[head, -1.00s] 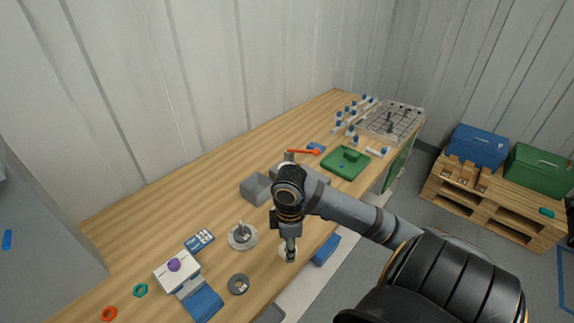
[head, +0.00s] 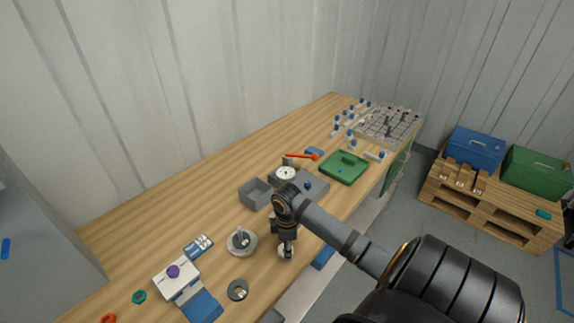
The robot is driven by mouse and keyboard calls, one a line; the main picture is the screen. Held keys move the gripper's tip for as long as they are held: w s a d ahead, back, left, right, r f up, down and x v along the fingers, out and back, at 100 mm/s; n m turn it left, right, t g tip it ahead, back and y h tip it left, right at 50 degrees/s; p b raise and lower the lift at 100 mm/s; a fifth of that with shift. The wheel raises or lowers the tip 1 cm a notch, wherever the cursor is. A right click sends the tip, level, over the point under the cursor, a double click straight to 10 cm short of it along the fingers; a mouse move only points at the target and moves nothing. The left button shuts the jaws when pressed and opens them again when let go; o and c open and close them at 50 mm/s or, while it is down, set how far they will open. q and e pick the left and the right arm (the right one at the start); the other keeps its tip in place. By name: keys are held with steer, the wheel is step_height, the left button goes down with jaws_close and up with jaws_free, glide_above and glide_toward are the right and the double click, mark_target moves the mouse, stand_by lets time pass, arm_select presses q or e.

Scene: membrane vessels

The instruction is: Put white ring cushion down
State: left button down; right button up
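My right gripper (head: 287,248) points down over the front part of the wooden table. The white ring cushion (head: 281,252) is a small pale ring right at its fingertips, partly hidden by them. The fingers look close together, but they are too small to show whether they pinch the ring or are apart from it. I cannot tell whether the ring touches the table. My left gripper is not in view.
A round metal base with an upright post (head: 242,243) stands left of the gripper, with a dark ring (head: 238,290) in front. A grey open box (head: 256,194) and a white dial (head: 285,174) stand behind. Bare wood (head: 170,220) lies at back left.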

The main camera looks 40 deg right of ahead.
steer(key=shift+f, duration=0.15)
steer(key=o, duration=0.5)
steer(key=shift+o, duration=0.2)
step_height(320, 180, up, 12)
steer(key=shift+r+b, duration=0.2)
steer(key=shift+b, duration=0.2)
